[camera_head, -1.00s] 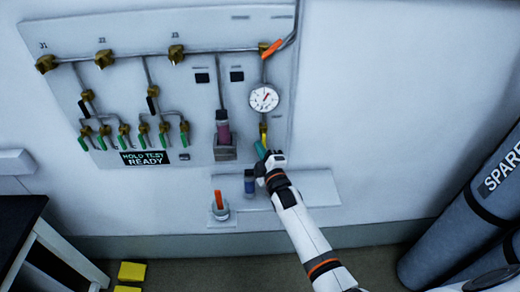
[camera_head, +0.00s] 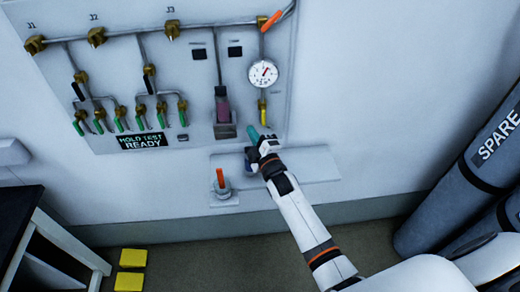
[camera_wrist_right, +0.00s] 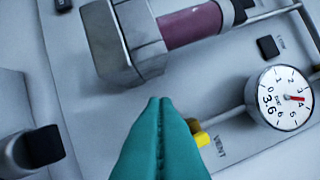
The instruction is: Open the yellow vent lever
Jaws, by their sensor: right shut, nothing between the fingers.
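The yellow vent lever (camera_head: 262,108) hangs on the wall panel below the round pressure gauge (camera_head: 263,74). In the head view it points straight down along the pipe. My right gripper (camera_head: 254,133) is just below and slightly left of the lever, with its teal fingers shut and empty. In the right wrist view the shut fingers (camera_wrist_right: 160,102) rise from the bottom. The yellow lever (camera_wrist_right: 202,139) shows just right of them beside the VENT label, partly hidden behind them. I cannot tell whether they touch. My left gripper is out of view.
A pink column in a grey holder (camera_head: 224,131) stands left of the vent line. Green-handled valves (camera_head: 119,124) are further left. A small shelf (camera_head: 315,163) below the panel carries a dark bottle, with an orange-topped holder (camera_head: 220,184) nearby. Grey SPARE cylinders (camera_head: 470,185) stand right.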

